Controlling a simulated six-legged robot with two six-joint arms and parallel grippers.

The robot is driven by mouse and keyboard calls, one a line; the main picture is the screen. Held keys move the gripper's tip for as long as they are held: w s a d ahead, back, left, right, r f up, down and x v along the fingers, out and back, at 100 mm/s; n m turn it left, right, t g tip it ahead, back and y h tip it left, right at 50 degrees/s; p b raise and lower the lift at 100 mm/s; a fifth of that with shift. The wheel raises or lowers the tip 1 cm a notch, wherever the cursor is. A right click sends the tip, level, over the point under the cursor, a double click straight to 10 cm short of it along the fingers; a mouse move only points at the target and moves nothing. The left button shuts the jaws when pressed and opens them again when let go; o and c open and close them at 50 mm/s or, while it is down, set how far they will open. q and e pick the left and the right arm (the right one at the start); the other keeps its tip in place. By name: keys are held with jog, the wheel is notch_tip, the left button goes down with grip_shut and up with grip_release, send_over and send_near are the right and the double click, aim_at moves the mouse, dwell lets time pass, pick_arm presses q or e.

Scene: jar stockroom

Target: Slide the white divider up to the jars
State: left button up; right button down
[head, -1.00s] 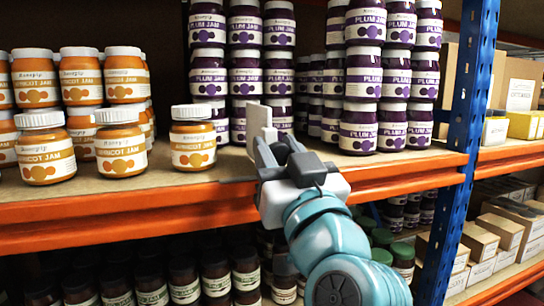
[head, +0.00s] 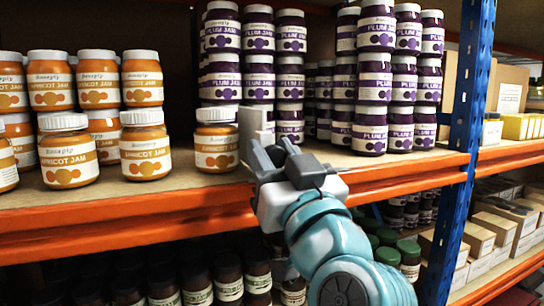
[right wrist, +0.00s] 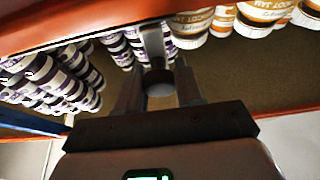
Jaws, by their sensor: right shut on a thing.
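The white divider (head: 256,121) stands upright on the shelf, just right of the single apricot jam jar (head: 217,141) at the front. In the head view its left edge meets the jar's outline; I cannot tell whether they touch. My right gripper (head: 265,158) is shut on the divider's front part, which the fingers partly hide. In the right wrist view the divider (right wrist: 152,42) rises between the fingers of my right gripper (right wrist: 158,88). More apricot jars (head: 146,146) stand to the left. My left gripper is not in view.
Plum jam stacks (head: 240,70) stand behind the divider, with more (head: 375,90) to the right. Bare shelf board (head: 330,162) lies right of the gripper. An orange beam (head: 120,222) edges the shelf; a blue post (head: 470,110) stands at right.

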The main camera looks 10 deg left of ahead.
jog(key=shift+s+r, duration=0.15)
jog(key=shift+r, duration=0.2)
jog(key=c, duration=1)
grip_release()
jog(key=shift+c, duration=0.2)
jog(key=shift+o, duration=1.3)
jog(key=shift+s, duration=0.1)
jog(key=shift+s+a, duration=0.1)
jog(key=shift+s, duration=0.1)
jog(key=shift+w+f, duration=0.15)
jog(key=shift+f, duration=0.05)
jog(key=shift+d+f, duration=0.25)
jog(key=b+v, duration=0.5)
jog(key=v, duration=1.1)
jog(key=shift+r, duration=0.25)
